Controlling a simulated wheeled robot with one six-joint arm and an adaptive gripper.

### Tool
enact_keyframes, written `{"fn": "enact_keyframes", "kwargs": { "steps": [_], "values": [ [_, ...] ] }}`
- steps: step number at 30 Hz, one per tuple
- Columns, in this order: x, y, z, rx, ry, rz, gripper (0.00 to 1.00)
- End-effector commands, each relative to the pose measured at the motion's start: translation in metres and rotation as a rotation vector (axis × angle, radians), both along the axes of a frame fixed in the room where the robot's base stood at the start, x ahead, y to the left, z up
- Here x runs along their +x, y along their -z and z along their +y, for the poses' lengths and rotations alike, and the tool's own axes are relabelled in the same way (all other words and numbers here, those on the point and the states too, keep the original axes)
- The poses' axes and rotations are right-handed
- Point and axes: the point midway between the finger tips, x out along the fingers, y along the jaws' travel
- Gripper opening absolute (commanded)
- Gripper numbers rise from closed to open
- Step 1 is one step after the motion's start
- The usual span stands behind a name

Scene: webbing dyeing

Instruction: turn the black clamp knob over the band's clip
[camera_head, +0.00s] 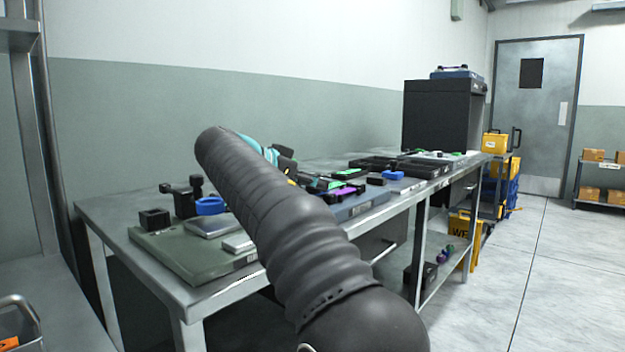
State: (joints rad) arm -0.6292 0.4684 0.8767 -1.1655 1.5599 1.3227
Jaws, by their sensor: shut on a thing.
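My gripper (284,160) shows only in small part, as dark pieces beside a teal part of my wrist, behind my ribbed black arm sleeve. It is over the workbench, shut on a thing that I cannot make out. The fingertips are hidden. The black clamp knob and the band's clip cannot be picked out with certainty. A black upright fixture (184,200) with a knob-like top stands at the back of the green-grey board, left of my arm.
The green-grey board (185,262) also bears a black block (154,219) and a grey plate (211,226). Black trays (374,164) and small coloured parts line the bench (150,282) farther back. A large black box (437,116) stands at its far end. The floor at right is clear.

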Motion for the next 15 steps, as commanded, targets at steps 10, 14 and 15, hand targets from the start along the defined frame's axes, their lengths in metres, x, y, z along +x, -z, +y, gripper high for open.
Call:
{"fn": "enact_keyframes", "kwargs": {
  "steps": [10, 14, 15],
  "values": [
    [0.0004, 0.0015, 0.0000, -0.001, 0.000, 0.002, 0.49],
    [0.0001, 0.0012, 0.0002, -0.001, -0.001, 0.002, 0.58],
    [0.0001, 0.0010, 0.0002, -0.001, -0.001, 0.002, 0.58]
  ]
}}
